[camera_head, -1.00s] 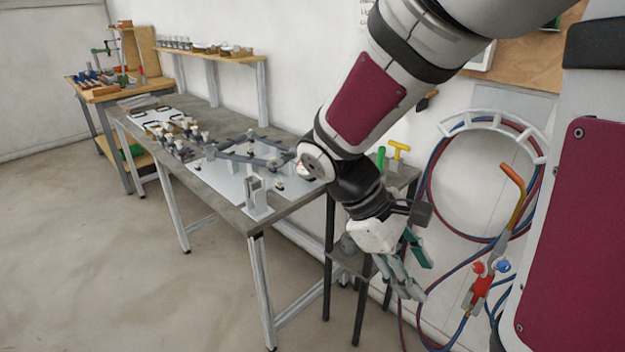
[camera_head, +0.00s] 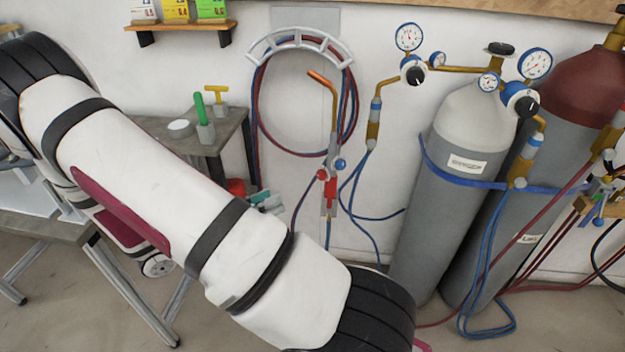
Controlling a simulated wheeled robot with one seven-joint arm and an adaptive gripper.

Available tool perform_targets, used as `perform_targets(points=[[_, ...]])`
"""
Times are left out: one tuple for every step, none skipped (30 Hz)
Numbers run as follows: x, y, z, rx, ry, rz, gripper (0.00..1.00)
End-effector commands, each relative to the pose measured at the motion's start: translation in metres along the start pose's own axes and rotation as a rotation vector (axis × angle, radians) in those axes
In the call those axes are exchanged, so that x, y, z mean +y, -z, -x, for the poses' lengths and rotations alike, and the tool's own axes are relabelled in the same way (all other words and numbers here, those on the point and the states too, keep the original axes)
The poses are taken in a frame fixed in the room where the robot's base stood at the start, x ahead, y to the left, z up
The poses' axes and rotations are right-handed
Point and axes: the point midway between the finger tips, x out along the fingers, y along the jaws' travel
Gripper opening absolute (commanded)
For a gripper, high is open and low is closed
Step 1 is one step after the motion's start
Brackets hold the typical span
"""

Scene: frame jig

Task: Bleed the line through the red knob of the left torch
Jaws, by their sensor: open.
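The left torch (camera_head: 331,140) hangs upright on the white wall below the hose hanger, its copper tip bent up to the left. Its red knob (camera_head: 322,174) sits on the left side of the red valve body, and its blue knob (camera_head: 340,164) on the right. My gripper (camera_head: 265,201) is mostly hidden behind my forearm; only its teal fingertips show, left of and a little lower than the red knob in the picture. They look apart from the torch. I see nothing between them. A second torch (camera_head: 598,190) is partly in view at the right edge.
Two gas cylinders, grey-white (camera_head: 465,150) and dark red-topped (camera_head: 575,100), stand right with gauges and hoses. The curved hose hanger (camera_head: 300,42) holds coiled hoses. A small table (camera_head: 230,130) bears a green-handled tool and a yellow T-handle. A workbench (camera_head: 45,230) is left.

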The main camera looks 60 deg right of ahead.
Motion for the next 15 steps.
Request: perform_targets(points=[[-0.001,0.000,-0.005,-0.001,0.003,0.001,0.42],[-0.001,0.000,-0.009,-0.001,0.004,0.001,0.42],[-0.001,0.000,-0.015,0.000,0.004,0.000,0.42],[-0.001,0.000,-0.020,0.001,0.005,0.000,0.42],[-0.002,0.000,-0.025,0.002,0.005,0.001,0.42],[-0.002,0.000,-0.032,0.001,0.005,0.001,0.42],[-0.002,0.000,-0.039,0.001,0.007,0.001,0.42],[-0.002,0.000,-0.045,0.001,0.006,0.001,0.42],[-0.002,0.000,-0.052,0.002,0.007,0.000,0.42],[-0.002,0.000,-0.059,0.002,0.006,0.000,0.42],[-0.002,0.000,-0.064,0.002,0.006,0.000,0.42],[-0.002,0.000,-0.072,0.002,0.006,0.001,0.42],[-0.003,0.000,-0.078,0.003,0.007,0.000,0.42],[-0.003,0.000,-0.084,0.002,0.006,0.000,0.42],[-0.002,0.000,-0.091,0.002,0.007,0.000,0.42]])
